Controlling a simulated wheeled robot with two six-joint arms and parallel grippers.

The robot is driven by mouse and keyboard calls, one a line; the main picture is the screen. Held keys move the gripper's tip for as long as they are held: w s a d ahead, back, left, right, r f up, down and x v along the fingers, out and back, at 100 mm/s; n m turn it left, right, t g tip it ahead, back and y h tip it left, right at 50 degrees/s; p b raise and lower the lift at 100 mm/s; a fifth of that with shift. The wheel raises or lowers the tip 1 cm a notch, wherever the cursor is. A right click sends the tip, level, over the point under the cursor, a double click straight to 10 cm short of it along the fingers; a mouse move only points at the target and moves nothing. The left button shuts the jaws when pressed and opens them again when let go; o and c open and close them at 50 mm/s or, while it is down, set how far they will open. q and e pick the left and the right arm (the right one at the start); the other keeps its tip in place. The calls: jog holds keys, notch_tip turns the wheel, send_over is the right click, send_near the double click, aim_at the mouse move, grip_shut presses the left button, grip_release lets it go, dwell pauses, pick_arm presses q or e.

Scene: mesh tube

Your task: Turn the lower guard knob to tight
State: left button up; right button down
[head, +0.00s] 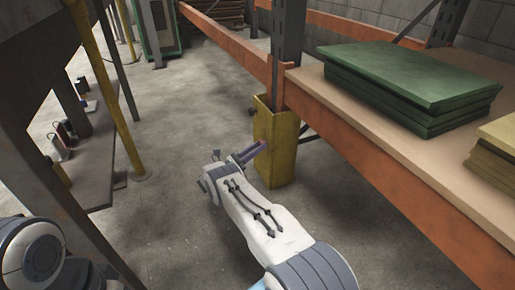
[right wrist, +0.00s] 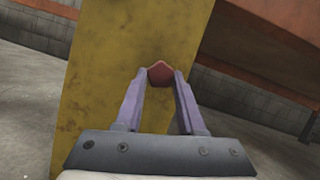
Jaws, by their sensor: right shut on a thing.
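The yellow guard (head: 278,135) stands on the floor around the foot of the dark rack post. My right gripper (head: 256,151) reaches its left face low down in the head view, where the fingertips hide the lower guard knob. In the right wrist view the knob (right wrist: 160,74) is a small reddish, angular piece against the yellow guard (right wrist: 105,80). The two purple fingers of my right gripper (right wrist: 161,78) are closed on its sides. I cannot read any tight or loose mark. My left gripper is outside the view.
Orange rack beams (head: 345,140) and a wooden shelf (head: 385,110) with green boards (head: 410,75) stand right of the guard. A yellow pole (head: 115,95) and low grey shelf (head: 85,150) stand left. Concrete floor (head: 185,110) is clear between.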

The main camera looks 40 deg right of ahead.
jog(key=c, duration=0.5)
grip_release()
jog(key=b+v, duration=0.1)
jog(key=v, duration=0.9)
jog(key=shift+a+b, duration=0.2)
jog(key=shift+b, duration=0.15)
